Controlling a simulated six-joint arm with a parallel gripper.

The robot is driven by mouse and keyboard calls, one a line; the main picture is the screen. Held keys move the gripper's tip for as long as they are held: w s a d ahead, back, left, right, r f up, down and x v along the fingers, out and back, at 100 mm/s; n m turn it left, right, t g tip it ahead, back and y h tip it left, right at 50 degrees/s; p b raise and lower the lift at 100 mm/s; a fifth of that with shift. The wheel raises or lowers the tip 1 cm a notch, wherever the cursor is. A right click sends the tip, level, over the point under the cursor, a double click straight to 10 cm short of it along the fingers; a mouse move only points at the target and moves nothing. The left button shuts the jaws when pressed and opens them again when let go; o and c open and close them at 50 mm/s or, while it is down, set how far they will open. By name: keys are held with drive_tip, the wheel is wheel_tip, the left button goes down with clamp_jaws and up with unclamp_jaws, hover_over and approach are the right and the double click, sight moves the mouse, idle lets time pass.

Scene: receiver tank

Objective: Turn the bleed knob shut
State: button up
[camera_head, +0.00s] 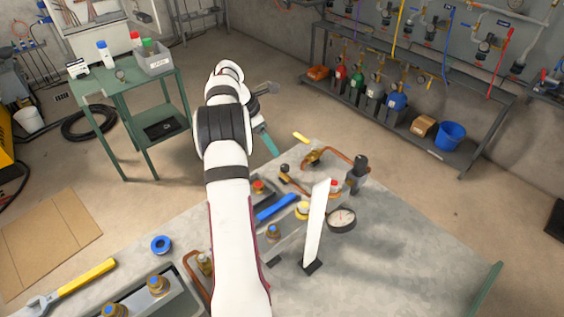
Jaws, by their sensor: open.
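The bench top (420,250) carries a cluster of valve and pipe fittings. A yellow knob (303,209) sits just left of a round dial gauge (341,218). Red knobs (334,185) stand behind it and farther left, and a blue-topped brass fitting (273,231) is nearer. A black knob (361,161) tops a grey block at the back right. I cannot tell which is the bleed knob. My arm reaches up across the middle. My gripper (266,89) shows only partly, as grey parts beyond the arm's top end, apart from the knobs; its fingertips are not clear.
A white slab (317,220) with a dark end partly covers the fittings. A blue-handled part (276,207) lies beside my arm. A yellow-handled wrench (85,283) and a blue ring (160,245) lie left. A green cart (140,95) and gas-bottle rack stand beyond. The bench's right side is clear.

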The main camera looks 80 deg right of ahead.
sight(284, 166)
drive_tip(key=x, duration=1)
clamp_jaws()
